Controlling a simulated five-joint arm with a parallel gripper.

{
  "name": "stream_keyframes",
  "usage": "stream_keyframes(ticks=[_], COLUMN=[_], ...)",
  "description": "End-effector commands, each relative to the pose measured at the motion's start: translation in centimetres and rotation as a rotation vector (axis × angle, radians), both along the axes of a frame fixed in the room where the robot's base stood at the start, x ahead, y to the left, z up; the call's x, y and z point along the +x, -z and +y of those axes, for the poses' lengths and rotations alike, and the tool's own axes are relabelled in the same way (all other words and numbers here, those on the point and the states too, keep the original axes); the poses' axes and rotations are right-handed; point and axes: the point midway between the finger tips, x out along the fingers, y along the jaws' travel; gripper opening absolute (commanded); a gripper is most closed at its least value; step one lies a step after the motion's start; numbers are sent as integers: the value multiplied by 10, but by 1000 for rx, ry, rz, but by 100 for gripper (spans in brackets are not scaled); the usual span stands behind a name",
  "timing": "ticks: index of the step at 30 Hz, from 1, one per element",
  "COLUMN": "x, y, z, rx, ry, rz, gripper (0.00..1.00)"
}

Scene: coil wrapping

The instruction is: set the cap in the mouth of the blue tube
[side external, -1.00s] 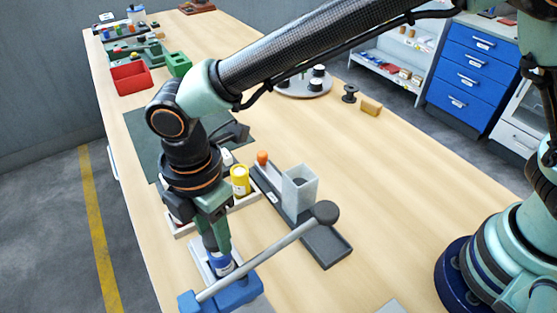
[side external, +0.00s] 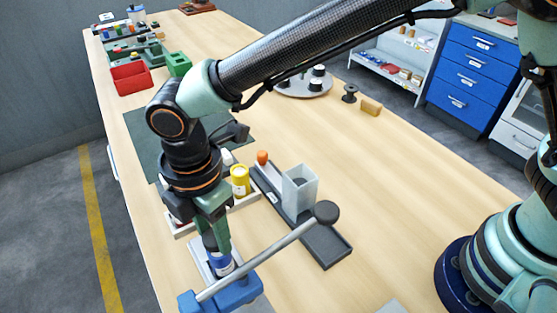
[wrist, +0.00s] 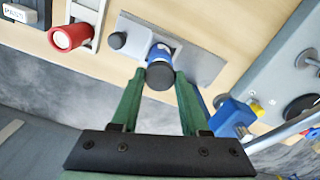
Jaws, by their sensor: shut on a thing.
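A dark round cap (wrist: 160,76) sits between the two green fingertips of my gripper (wrist: 160,82) in the wrist view, and the gripper is shut on it. The blue tube (wrist: 160,52), with a pale label, shows just behind the cap and stands on a grey plate (wrist: 204,66). In the side view my gripper (side external: 217,243) points down at the tube (side external: 222,262). The cap is at the tube's mouth, but the fingers hide the join there, so I cannot tell whether it is seated.
A blue lever press (side external: 235,292), its grey arm ending in a dark knob (side external: 326,212), stands close to the tube. A yellow container (side external: 240,180), a clear square cup (side external: 299,188) and a dark tray (side external: 327,246) are nearby.

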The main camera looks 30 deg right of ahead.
Motion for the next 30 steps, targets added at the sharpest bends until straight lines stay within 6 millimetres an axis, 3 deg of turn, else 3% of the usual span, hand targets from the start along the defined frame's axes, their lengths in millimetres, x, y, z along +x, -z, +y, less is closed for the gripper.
stream_keyframes(ticks=[25, 26, 28, 30], x=[0, 0, 0, 0], y=[18, 18, 17, 17], z=[0, 0, 0, 0], rx=[-1, 0, 0, 0], ry=[0, 0, 0, 0], rz=[1, 1, 0, 0], gripper=[0, 49, 75, 80])
